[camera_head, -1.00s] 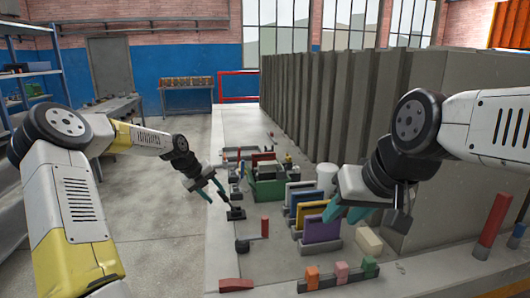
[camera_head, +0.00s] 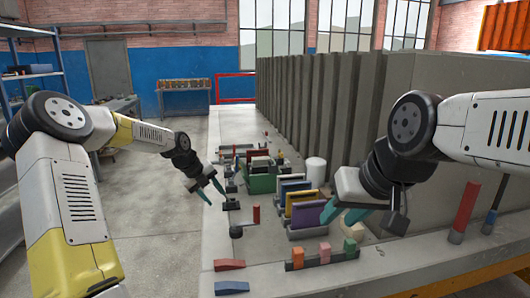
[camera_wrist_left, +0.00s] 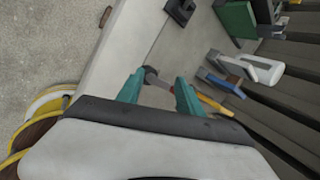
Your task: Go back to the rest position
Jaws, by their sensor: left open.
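My left gripper (camera_head: 213,190) is open and empty, with teal fingers. It hangs at the left edge of the grey mould table (camera_head: 222,257). In the left wrist view the two fingers of my left gripper (camera_wrist_left: 160,92) stand apart.
A purple panel (camera_head: 308,218) and others stand in a row near a white cylinder (camera_head: 315,171) and a green box (camera_head: 261,180). Red (camera_head: 229,265) and blue (camera_head: 232,287) wedges lie at the front. Tall grey ribbed panels (camera_head: 330,110) wall the right.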

